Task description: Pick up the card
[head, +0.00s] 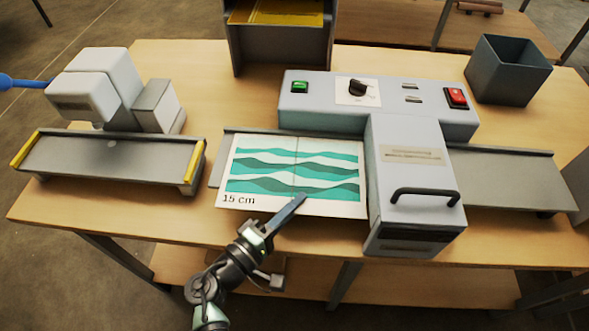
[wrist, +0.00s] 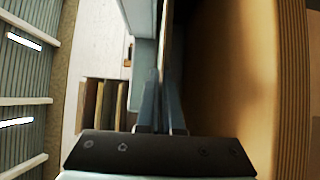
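The card (head: 300,160) is white with green wavy bands and "15 cm" printed at its lower left. It lies flat on the laminator's left tray (head: 219,172), its front edge reaching past the tray's front. My gripper (head: 301,201) comes from the front, and one finger shows over the card's front edge. The other finger is hidden in the head view. In the wrist view the two fingers (wrist: 161,88) stand very close together, closed at the card's edge. The card is seen edge-on there and is hard to make out.
The grey laminator (head: 418,180) with a black handle stands right of the card. A second tray (head: 510,180) lies beyond it. A white device with a yellow-ended tray (head: 110,158) stands at left. A dark bin (head: 508,72) is at back right. Bare tabletop lies in front.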

